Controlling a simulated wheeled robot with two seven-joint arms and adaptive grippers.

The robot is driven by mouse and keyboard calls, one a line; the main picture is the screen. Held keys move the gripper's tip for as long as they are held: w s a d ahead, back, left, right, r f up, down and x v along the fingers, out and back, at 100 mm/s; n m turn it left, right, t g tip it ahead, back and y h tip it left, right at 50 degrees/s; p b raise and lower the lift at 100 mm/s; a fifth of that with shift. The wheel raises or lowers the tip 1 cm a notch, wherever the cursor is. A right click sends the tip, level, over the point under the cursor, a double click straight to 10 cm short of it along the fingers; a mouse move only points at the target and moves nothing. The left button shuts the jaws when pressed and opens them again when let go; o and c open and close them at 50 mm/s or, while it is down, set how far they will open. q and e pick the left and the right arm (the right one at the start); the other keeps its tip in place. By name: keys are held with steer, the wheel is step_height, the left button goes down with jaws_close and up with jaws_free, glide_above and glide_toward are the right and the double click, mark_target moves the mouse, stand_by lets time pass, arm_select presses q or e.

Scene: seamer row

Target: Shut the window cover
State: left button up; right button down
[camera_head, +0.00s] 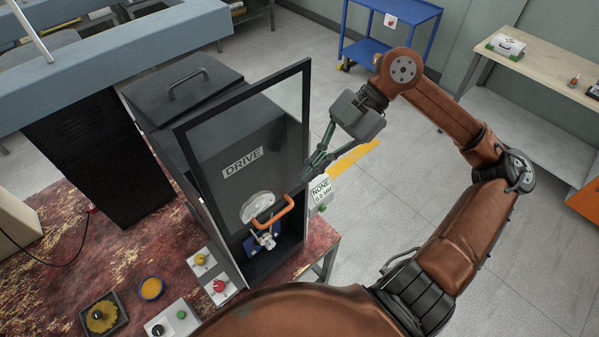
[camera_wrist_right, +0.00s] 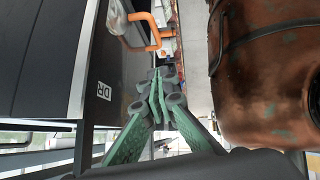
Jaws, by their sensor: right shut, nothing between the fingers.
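The window cover (camera_head: 240,95) is a clear panel in a black frame at the front of the dark machine marked DRIVE. Its upper part stands above the machine's body, and the floor shows through it. An orange handle (camera_head: 275,212) is low at the front, before a clear disc; it also shows in the wrist view (camera_wrist_right: 153,32). I cannot tell if the handle is fixed to the cover. My right gripper (camera_head: 308,174) is shut and empty beside the frame's right edge; its fingertips (camera_wrist_right: 157,78) point toward the handle, apart from it. My left gripper is not in view.
Open floor lies to the right, with a blue cart (camera_head: 398,12) behind.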

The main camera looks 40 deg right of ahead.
mark_target(277, 216)
steer(key=x, duration=0.3)
steer(key=d+f+x, duration=0.1)
steer(key=x, duration=0.3)
steer(key=d+f+p+x, duration=0.1)
steer(key=x, duration=0.3)
steer(key=shift+w+a, duration=0.1)
steer(key=shift+w, duration=0.1)
steer(key=shift+f, duration=0.3)
arm_select(q)
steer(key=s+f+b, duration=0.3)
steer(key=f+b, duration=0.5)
steer(key=b, duration=0.1)
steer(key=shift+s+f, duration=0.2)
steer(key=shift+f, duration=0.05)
arm_select(e)
step_height(277, 216, down, 22)
steer(key=shift+f, duration=0.25)
steer(key=shift+r, duration=0.1)
